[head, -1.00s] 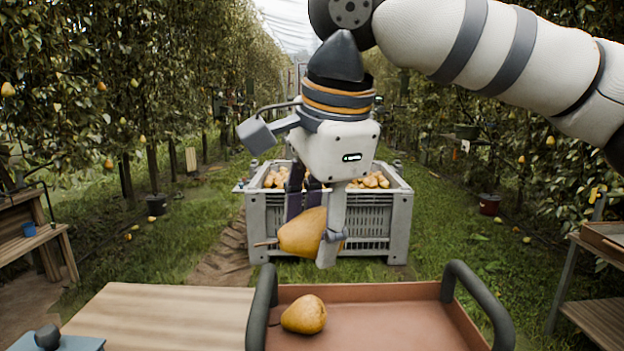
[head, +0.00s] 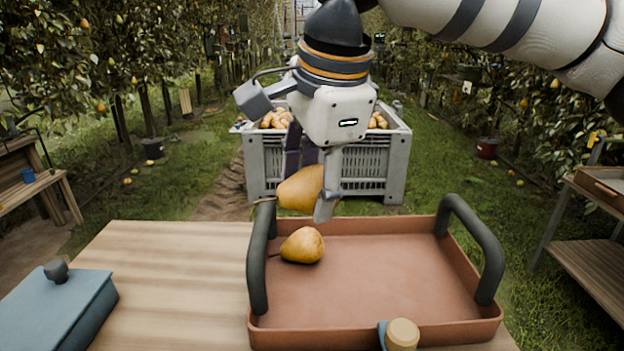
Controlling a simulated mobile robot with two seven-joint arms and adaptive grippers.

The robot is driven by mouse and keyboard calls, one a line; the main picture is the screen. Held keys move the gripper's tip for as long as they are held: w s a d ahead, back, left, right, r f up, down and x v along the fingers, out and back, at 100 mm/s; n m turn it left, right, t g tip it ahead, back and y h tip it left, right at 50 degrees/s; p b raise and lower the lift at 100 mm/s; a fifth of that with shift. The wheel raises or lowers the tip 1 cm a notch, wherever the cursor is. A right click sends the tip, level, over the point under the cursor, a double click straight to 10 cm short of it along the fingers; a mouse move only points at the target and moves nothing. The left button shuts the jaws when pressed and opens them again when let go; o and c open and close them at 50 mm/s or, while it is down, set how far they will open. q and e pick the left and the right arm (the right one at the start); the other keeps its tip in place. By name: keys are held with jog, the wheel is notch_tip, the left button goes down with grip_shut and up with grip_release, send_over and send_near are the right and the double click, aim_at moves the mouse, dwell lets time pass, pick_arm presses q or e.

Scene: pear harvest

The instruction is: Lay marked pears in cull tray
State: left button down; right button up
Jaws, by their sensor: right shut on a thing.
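My right gripper (head: 312,190) is shut on a yellow-brown pear (head: 298,190). It holds the pear on its side, stem to the left, above the far left edge of the terracotta tray (head: 400,273). Another pear (head: 302,245) lies in the tray near its left side, below the held one. The tray stands on the wooden table and has two dark upright handles. I cannot make out a mark on either pear. My left gripper is not in view.
A grey crate (head: 262,165) of pears stands on the grass behind the table. A blue lidded box (head: 62,312) is at the table's left. A round-topped object (head: 402,334) is at the tray's front edge. Most of the tray is bare.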

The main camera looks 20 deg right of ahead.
jog(key=shift+f, duration=6.75)
jog(key=shift+f, duration=0.1)
jog(key=o, duration=1.3)
